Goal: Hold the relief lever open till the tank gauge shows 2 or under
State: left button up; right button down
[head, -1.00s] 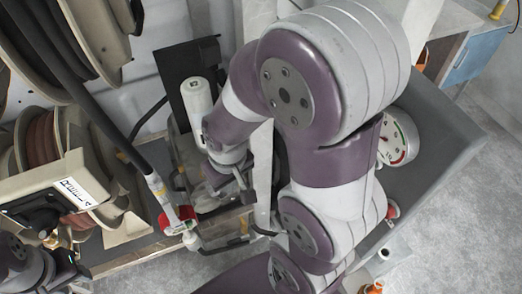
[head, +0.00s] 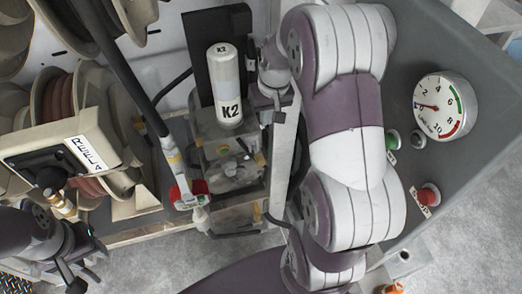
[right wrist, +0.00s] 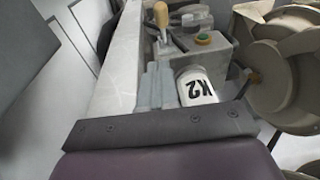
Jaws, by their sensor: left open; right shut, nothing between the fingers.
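The tank gauge (head: 440,107) is a round white dial with a green and red arc, at the right of the head view. My left gripper (head: 78,268) is open and empty at the lower left.
The K2 canister (head: 229,85) stands upright on the pump unit. A green button (head: 393,139) and a red button (head: 428,195) sit on the grey tank housing (head: 475,60). Hose reels (head: 75,100) fill the left.

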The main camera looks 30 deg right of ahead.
send_over(259, 154)
jog(key=f, duration=1.2)
jog(key=shift+s+d+f+b, duration=0.15)
jog(key=shift+s+d+b, duration=0.1)
jog(key=shift+d+b, duration=0.1)
pick_arm(q)
jog(key=shift+d+f, duration=0.1)
jog(key=shift+f, duration=0.2)
pick_arm(e)
jog(key=shift+s+a+f, duration=0.2)
jog(key=shift+f, duration=0.45)
